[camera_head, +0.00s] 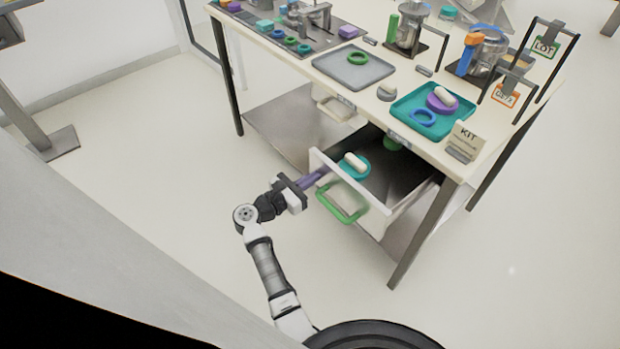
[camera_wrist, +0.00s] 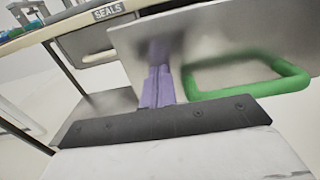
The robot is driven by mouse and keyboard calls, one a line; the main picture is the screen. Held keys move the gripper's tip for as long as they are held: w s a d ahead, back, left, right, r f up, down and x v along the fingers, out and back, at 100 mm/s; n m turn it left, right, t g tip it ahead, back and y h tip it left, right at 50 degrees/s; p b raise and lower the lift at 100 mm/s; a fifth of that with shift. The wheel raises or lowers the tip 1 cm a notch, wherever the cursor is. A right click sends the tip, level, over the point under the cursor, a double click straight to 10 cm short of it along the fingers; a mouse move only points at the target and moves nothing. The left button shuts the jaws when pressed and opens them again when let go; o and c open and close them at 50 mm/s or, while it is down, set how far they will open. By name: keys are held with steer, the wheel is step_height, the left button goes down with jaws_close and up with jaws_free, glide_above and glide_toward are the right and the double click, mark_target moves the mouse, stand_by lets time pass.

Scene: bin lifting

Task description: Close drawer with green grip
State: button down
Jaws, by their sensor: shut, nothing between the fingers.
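The drawer (camera_head: 378,220) under the table stands pulled open, with its pale front panel facing my arm. The green grip (camera_head: 343,206) is a loop on that front; in the wrist view the green grip (camera_wrist: 275,88) is to the right of my fingers. My gripper (camera_head: 322,176) is shut and empty, with its purple fingers at the left part of the drawer front. In the wrist view my gripper (camera_wrist: 158,72) points at the pale front panel (camera_wrist: 215,45). The fingers are beside the grip, not around it. I cannot tell whether the tips touch the panel.
A teal ring (camera_head: 347,172) and a white cylinder (camera_head: 355,161) are inside the drawer. The table (camera_head: 330,88) carries trays, rings, metal pots and label stands. A second, pale grip (camera_head: 333,107) is under the table at left. A table leg (camera_head: 415,238) stands right of the drawer.

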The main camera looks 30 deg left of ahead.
steer(key=w, duration=0.1)
steer(key=b, duration=1.2)
glide_toward(371, 150)
steer(key=w+d+r, duration=0.1)
steer(key=w, duration=0.2)
steer(key=w+d+r, duration=0.1)
steer(key=w+r, duration=0.1)
steer(key=w, duration=0.1)
steer(key=w+d+r, duration=0.1)
steer(key=w+r, duration=0.1)
steer(key=w, duration=0.1)
steer(key=shift+w+d, duration=0.2)
steer(key=shift+d, duration=0.05)
steer(key=shift+w+d+r, duration=0.1)
steer(key=shift+w+d, duration=0.05)
steer(key=shift+w, duration=0.4)
steer(key=shift+w+d+r+b, duration=0.1)
steer(key=shift+r+b, duration=0.2)
